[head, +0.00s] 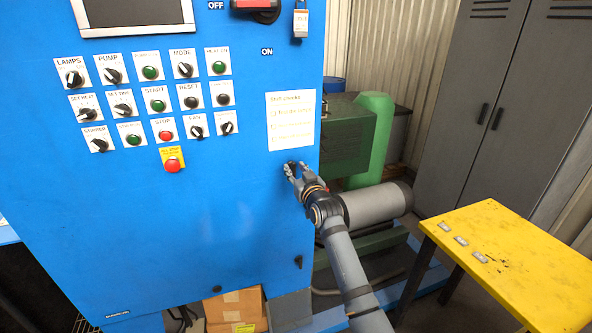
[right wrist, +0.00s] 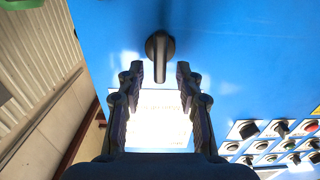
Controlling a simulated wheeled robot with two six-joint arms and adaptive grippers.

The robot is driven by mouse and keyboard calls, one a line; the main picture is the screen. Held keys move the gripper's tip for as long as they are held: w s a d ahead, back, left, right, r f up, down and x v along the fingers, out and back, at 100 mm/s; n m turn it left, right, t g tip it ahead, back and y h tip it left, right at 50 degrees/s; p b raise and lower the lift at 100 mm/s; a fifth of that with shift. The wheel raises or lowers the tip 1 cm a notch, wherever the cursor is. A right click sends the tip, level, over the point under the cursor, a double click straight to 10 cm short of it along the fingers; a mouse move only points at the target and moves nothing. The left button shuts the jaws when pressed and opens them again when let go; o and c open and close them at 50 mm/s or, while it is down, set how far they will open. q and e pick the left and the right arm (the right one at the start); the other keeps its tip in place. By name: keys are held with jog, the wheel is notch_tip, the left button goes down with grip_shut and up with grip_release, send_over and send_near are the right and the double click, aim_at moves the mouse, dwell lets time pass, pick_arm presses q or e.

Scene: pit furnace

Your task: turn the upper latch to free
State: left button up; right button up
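The upper latch (right wrist: 158,46) is a black round knob with a straight handle bar on the blue cabinet front. In the right wrist view it stands just beyond my right gripper (right wrist: 160,74), roughly centred between the fingertips, with its bar in line with the gap. The fingers are open, with nothing between them. In the head view my right gripper (head: 294,170) is at the cabinet's right edge, below the paper sheet, and largely hides the latch. I cannot tell whether a finger touches it. My left gripper is not in view.
A lower black latch (head: 298,262) sits near the cabinet's bottom right. The blue cabinet (head: 220,220) carries rows of switches and buttons on the left. A grey cylinder (head: 378,204) and green machinery stand right of it. A yellow table (head: 520,255) is at the right.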

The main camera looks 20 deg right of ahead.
grip_shut()
dwell(0.3)
jog(key=shift+d+f+m+p, duration=0.25)
jog(key=shift+m+p, duration=1.45)
jog(key=shift+m, duration=1.25)
jog(key=shift+d+f+m+p, duration=0.25)
jog(key=shift+m+p, duration=1.5)
jog(key=shift+m, duration=1.25)
jog(key=shift+d+f+m+p, duration=0.25)
jog(key=shift+m+p, duration=1.45)
jog(key=shift+m, duration=1.25)
grip_release()
